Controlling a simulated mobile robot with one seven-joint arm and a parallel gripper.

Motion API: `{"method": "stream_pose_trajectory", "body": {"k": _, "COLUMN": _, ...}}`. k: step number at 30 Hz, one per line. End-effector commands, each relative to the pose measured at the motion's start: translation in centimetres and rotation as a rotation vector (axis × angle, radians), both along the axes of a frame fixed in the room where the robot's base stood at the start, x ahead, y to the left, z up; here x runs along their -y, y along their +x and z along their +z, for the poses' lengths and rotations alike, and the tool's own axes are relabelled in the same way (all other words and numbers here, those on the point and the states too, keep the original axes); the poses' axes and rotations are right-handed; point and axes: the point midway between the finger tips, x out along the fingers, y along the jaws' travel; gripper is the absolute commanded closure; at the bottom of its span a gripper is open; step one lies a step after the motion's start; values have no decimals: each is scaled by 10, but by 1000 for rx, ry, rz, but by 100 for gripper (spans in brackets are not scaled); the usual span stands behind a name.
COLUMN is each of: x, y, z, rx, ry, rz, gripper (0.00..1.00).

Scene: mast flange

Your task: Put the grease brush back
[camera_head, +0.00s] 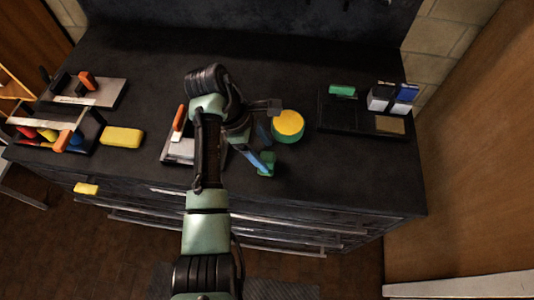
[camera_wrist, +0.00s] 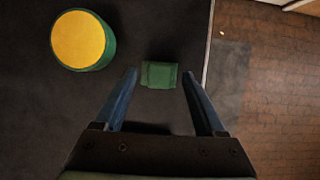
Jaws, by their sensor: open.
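No thing that I can clearly make out as a grease brush shows. My gripper (camera_head: 263,147) is open above the dark worktop, its two blue fingers apart. In the wrist view a small green block (camera_wrist: 159,75) appears between the fingertips, with a gap on each side; I cannot tell how far below them it lies. The same green block (camera_head: 268,160) shows in the head view, partly hidden by a finger. A round green tin with a yellow top (camera_head: 288,125) stands close by; in the wrist view the tin (camera_wrist: 83,40) is left of the fingers.
A pale tray with an orange-handled tool (camera_head: 178,124) lies partly behind my arm. A yellow block (camera_head: 122,137) and tool trays (camera_head: 118,96) are at left. A dark tray (camera_head: 345,126) holds several small items at right. The worktop's front edge is near the green block.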

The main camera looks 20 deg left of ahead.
Motion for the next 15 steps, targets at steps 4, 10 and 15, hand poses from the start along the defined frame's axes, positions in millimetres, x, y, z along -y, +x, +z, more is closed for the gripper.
{"method": "stream_pose_trajectory", "body": {"k": 4, "x": -14, "y": -2, "z": 35, "rx": 5, "ry": 2, "rz": 2, "gripper": 28}}
{"method": "stream_pose_trajectory", "body": {"k": 10, "x": -27, "y": -8, "z": 72, "rx": -1, "ry": 1, "rz": 2, "gripper": 28}}
{"method": "stream_pose_trajectory", "body": {"k": 15, "x": -34, "y": -10, "z": 85, "rx": -1, "ry": 1, "rz": 1, "gripper": 28}}
